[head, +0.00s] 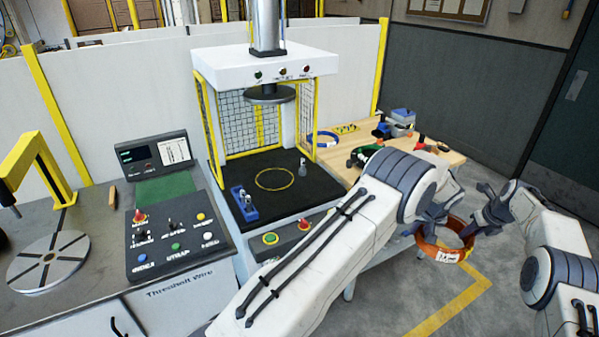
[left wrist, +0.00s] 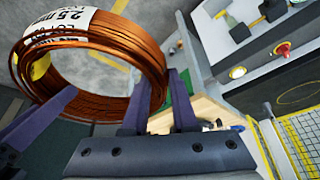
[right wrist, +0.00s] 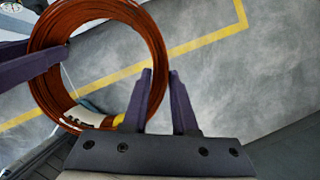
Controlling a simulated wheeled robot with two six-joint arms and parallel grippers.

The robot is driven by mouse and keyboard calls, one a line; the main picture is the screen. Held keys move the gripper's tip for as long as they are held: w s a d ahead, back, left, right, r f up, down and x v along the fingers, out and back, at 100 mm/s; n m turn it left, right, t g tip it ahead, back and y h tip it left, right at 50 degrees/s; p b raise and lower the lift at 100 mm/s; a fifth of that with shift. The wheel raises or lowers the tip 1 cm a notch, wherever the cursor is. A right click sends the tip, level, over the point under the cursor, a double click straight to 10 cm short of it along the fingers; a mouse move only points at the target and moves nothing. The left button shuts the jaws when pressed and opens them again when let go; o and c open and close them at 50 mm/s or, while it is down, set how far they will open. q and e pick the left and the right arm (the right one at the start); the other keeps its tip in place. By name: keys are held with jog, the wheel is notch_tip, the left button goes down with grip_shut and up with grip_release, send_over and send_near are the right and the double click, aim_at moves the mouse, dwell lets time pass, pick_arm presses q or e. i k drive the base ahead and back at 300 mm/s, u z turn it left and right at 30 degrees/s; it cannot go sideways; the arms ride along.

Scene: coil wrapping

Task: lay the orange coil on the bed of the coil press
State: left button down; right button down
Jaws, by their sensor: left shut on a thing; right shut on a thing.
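The orange coil (head: 461,243), a ring of wire with a white label, hangs above the floor to the right of the press. My left gripper (head: 428,222) is shut on its left side; the left wrist view shows the coil (left wrist: 150,60) between the fingers (left wrist: 160,82). My right gripper (head: 477,226) is shut on its other side; the right wrist view shows the coil (right wrist: 45,75) at the fingertips (right wrist: 159,76). The coil press bed (head: 290,206) is black with a yellow circle, and the circle is empty. The round press plate (head: 270,96) is raised above it.
Yellow-framed mesh guards (head: 254,128) flank the bed. A blue block (head: 246,206) and a small grey item (head: 303,170) sit on it. A wooden table (head: 350,172) with tools stands behind my left arm. A control panel (head: 175,230) is left. Floor (head: 525,290) is open at right.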

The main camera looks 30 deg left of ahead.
aim_at(275, 178)
jog(key=i, duration=0.9)
jog(key=u, duration=1.45)
jog(key=i, duration=0.5)
